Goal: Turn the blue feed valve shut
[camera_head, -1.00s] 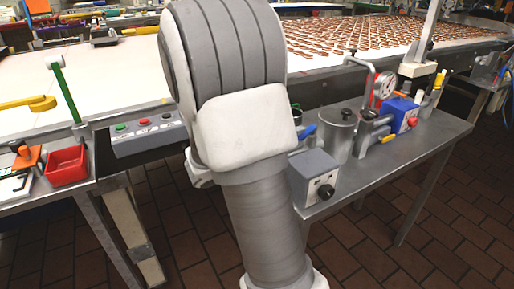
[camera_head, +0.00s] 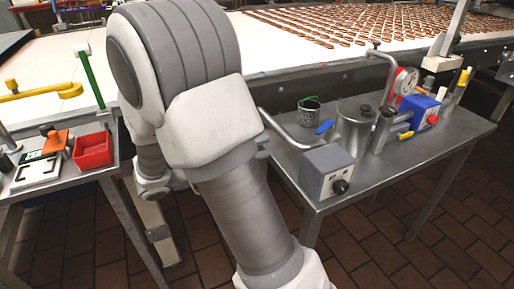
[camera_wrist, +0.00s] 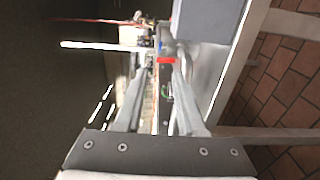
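A blue lever handle (camera_head: 325,127), which looks like the feed valve's, sits on the pipework just left of a steel pot (camera_head: 353,130) on the right steel bench. My arm crosses the middle of the head view, left of the lever, and hides my gripper there. In the wrist view my gripper (camera_wrist: 162,66) has its two fingers apart, with nothing clearly held between them. A small blue spot (camera_wrist: 163,46) shows beyond the fingertips; I cannot tell if it is the valve. A red object (camera_wrist: 166,60) shows there too.
A grey box with a black knob (camera_head: 326,172) stands at the bench's front. A dark patterned mug (camera_head: 309,113), a bent steel pipe (camera_head: 288,133), a gauge (camera_head: 404,82) and a blue box (camera_head: 418,112) share the bench. A red bin (camera_head: 93,151) is on the left table.

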